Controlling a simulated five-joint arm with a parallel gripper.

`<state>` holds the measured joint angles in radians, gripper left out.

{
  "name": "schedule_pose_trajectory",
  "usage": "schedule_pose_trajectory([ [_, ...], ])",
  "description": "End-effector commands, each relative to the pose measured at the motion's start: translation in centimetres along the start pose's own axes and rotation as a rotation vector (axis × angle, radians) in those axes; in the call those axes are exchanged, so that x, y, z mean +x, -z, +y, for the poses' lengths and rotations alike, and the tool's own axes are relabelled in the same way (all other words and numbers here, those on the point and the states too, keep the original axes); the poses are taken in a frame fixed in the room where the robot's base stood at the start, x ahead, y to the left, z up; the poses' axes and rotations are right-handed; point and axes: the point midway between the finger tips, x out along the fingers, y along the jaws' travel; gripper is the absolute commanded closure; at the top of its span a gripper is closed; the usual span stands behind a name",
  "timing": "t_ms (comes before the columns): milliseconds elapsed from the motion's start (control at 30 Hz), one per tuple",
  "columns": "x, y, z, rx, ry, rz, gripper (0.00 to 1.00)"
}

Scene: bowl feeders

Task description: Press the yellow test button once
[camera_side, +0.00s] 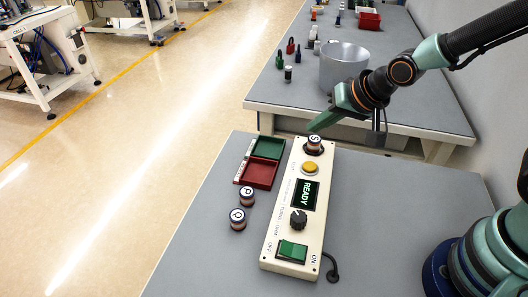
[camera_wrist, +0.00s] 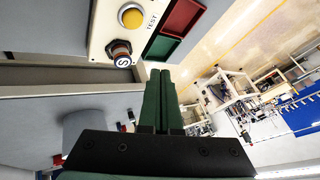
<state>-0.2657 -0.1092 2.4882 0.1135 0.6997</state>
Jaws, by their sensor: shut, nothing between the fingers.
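The yellow test button (camera_side: 310,168) sits near the far end of a cream control panel (camera_side: 279,236). It also shows at the top of the wrist view (camera_wrist: 132,17), by the word TEST. My gripper (camera_side: 312,128) is shut and empty, its green fingers pressed together, also seen in the wrist view (camera_wrist: 160,72). Its tips are past the button, close to a round piece marked S (camera_side: 314,143) at the panel's far end. They look raised above the panel; I cannot tell the exact height. Nothing touches the button.
The panel also carries a green READY display (camera_side: 307,195), a black knob (camera_side: 298,219) and a green rocker switch (camera_side: 292,250). Left of it lie a green tray (camera_side: 268,147), a red tray (camera_side: 258,173) and pieces P (camera_side: 246,196) and Q (camera_side: 238,219). A grey bowl (camera_side: 343,66) stands behind.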

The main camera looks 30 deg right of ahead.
Motion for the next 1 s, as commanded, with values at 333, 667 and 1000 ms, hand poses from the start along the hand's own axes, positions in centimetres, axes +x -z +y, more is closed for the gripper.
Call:
schedule_pose_trajectory([
  [333, 3.5, -2.1, 1.8, -0.001, -0.006, -0.006, 1.0],
  [667, 6.1, -3.6, 3.0, -0.001, -0.003, -0.003, 1.0],
  [1000, 6.6, -3.9, 3.3, -0.001, -0.001, -0.001, 1.0],
])
